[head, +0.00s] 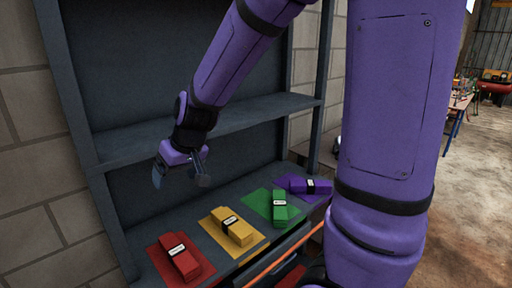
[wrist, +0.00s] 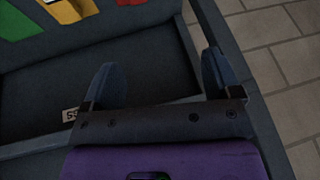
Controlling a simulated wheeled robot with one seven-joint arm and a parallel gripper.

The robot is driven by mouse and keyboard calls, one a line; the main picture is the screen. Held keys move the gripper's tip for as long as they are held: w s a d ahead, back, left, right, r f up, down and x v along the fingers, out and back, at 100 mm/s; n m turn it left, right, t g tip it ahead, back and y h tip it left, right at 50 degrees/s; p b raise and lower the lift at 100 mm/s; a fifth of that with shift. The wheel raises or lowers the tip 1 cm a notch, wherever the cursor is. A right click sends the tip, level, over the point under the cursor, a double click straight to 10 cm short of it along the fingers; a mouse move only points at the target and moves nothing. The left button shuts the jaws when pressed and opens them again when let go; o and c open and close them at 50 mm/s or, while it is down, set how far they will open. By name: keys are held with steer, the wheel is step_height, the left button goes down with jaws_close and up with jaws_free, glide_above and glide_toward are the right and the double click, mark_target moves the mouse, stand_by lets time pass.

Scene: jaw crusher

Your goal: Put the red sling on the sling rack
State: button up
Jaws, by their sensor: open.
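The red sling (head: 180,258) is a folded bundle with a white label. It lies on a red mat (head: 157,262) on the lower shelf of the dark grey sling rack (head: 135,145), at the left end of the row in the head view. My gripper (head: 180,178) is open and empty, above the back of that lower shelf and apart from the sling. In the wrist view my gripper's fingers (wrist: 160,68) are spread with nothing between them. The red mat (wrist: 85,6) shows at the top edge there; the sling itself is mostly out of frame.
A yellow sling (head: 233,228), a green sling (head: 279,207) and a purple sling (head: 308,186) lie on matching mats beside the red one. A middle shelf (head: 250,113) and uprights surround my arm. A block wall (head: 28,130) stands at left.

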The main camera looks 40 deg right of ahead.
steer(key=s+d+r, duration=0.2)
steer(key=s+r, duration=0.2)
steer(key=s, duration=0.3)
steer(key=s+d+r+h, duration=0.1)
steer(key=s+d+r, duration=0.1)
steer(key=s+r, duration=0.2)
steer(key=s+d+r+h, duration=0.1)
steer(key=s+r, duration=0.3)
steer(key=s, duration=0.6)
steer(key=shift+d+m+t, duration=0.4)
steer(key=shift+d, duration=0.25)
steer(key=shift+w, duration=0.1)
